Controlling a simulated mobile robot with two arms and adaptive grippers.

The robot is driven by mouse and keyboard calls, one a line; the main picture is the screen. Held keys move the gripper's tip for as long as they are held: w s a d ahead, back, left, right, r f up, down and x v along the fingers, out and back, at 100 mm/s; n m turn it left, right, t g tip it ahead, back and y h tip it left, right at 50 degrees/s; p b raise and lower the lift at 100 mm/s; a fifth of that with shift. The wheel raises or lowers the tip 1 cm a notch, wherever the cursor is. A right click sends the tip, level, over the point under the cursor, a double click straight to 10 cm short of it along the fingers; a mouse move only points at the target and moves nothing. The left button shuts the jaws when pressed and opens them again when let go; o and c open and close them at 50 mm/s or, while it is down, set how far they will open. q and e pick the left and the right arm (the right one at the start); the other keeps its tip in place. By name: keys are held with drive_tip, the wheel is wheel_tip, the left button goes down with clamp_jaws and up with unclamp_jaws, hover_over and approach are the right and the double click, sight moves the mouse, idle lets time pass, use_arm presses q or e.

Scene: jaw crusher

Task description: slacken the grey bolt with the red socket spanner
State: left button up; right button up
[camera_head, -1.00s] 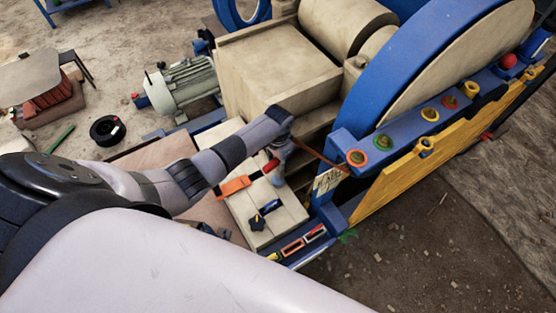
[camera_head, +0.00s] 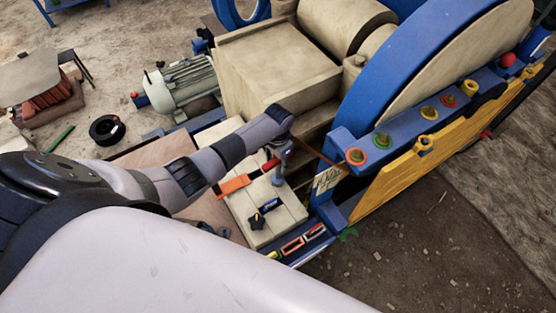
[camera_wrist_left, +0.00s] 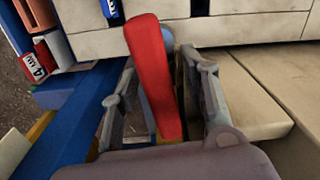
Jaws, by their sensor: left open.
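A red handle (camera_wrist_left: 152,75), which looks like the red socket spanner's, stands between the open fingers of my left gripper (camera_wrist_left: 158,80) in the left wrist view. The fingers are apart on both sides of it, with gaps visible. In the head view the left gripper (camera_head: 281,170) points down over the pale blocks, and the red handle (camera_head: 271,165) shows beside it. The spanner's lower part is hidden. I cannot pick out the grey bolt for certain. My right gripper is not in view.
The blue frame (camera_head: 398,132) carries several bolts with coloured rings, including an orange one (camera_head: 356,157). A large blue wheel (camera_head: 385,75) rises behind it. An orange tool (camera_head: 234,184) and a black-knobbed tool (camera_head: 257,221) lie on the pale blocks (camera_head: 285,215).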

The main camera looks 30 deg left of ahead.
use_arm(q)
wheel_tip(320, 180, up, 12)
idle(0.6)
